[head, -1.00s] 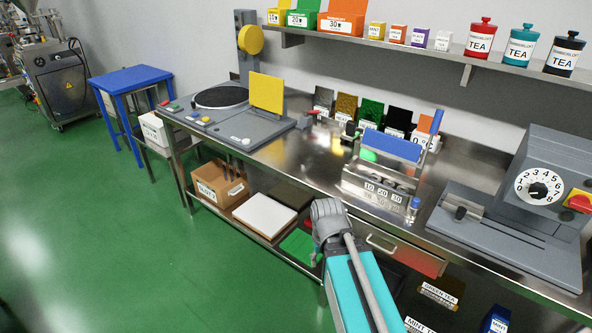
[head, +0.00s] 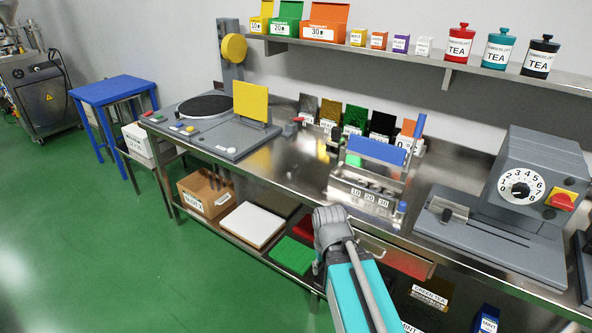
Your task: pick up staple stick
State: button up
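I cannot pick out a staple stick in the head view. My teal and grey arm reaches up from the bottom edge and ends in view at a rounded grey joint in front of the steel bench (head: 300,178). The fingers of my gripper do not show, so I cannot see whether they hold anything.
The bench bears a grey machine with a yellow flap (head: 257,102), a blue-topped rack (head: 376,151) and a grey dial machine (head: 545,180). A handled drawer (head: 385,252) sits under the edge.

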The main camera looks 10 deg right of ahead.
aim_at(290, 172)
jog(key=z, duration=0.05)
jog(key=i, duration=0.9)
jog(key=u, duration=0.1)
